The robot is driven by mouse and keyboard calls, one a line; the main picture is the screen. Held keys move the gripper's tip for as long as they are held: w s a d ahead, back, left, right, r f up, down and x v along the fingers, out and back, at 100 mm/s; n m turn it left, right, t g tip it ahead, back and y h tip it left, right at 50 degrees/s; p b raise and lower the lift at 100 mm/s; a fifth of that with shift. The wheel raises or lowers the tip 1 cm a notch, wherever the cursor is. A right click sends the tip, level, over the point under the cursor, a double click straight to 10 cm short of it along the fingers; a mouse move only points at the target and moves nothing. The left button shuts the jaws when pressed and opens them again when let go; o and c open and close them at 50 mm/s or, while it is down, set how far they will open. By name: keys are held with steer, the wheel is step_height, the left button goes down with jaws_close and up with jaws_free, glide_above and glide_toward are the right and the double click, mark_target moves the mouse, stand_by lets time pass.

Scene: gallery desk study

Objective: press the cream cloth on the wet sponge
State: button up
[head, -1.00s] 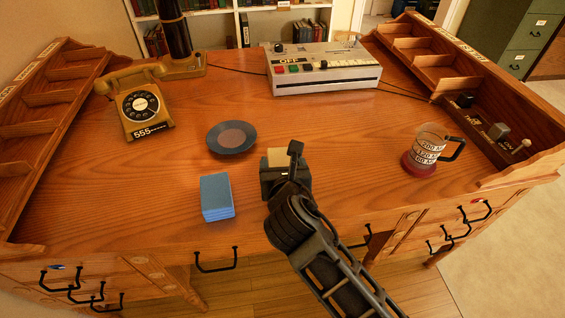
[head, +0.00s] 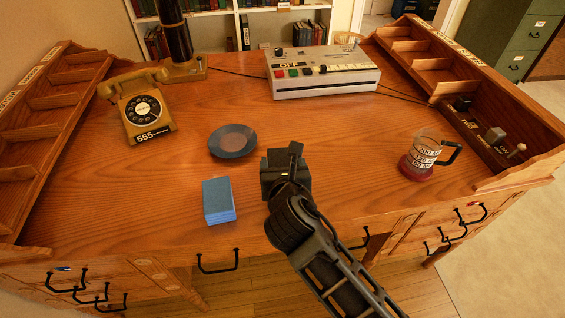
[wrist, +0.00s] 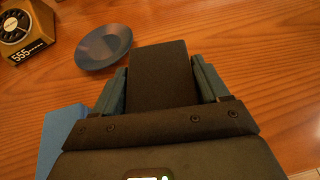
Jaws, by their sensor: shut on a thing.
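My gripper (head: 284,168) is low over the front middle of the desk, right of a blue block (head: 218,201) and nearer than a round dark-blue dish (head: 232,142). In the wrist view, a dark-looking slab (wrist: 161,76) sits between the two fingers, which are shut on it. Its cream colour does not show now, so I cannot tell by sight that it is the cream cloth. The dish's middle looks brownish from the head. Nothing is clearly a wet sponge; the blue block may be it. The block and dish are apart from my gripper.
A glass measuring mug (head: 422,158) stands right. A rotary phone (head: 145,108) is back left, and a grey button console (head: 322,72) is at the back. Wooden pigeonholes (head: 45,125) edge the desk. Bare wood (head: 345,140) lies between gripper and mug.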

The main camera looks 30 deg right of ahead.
steer(key=shift+r+p, duration=2.7)
steer(key=shift+p, duration=0.45)
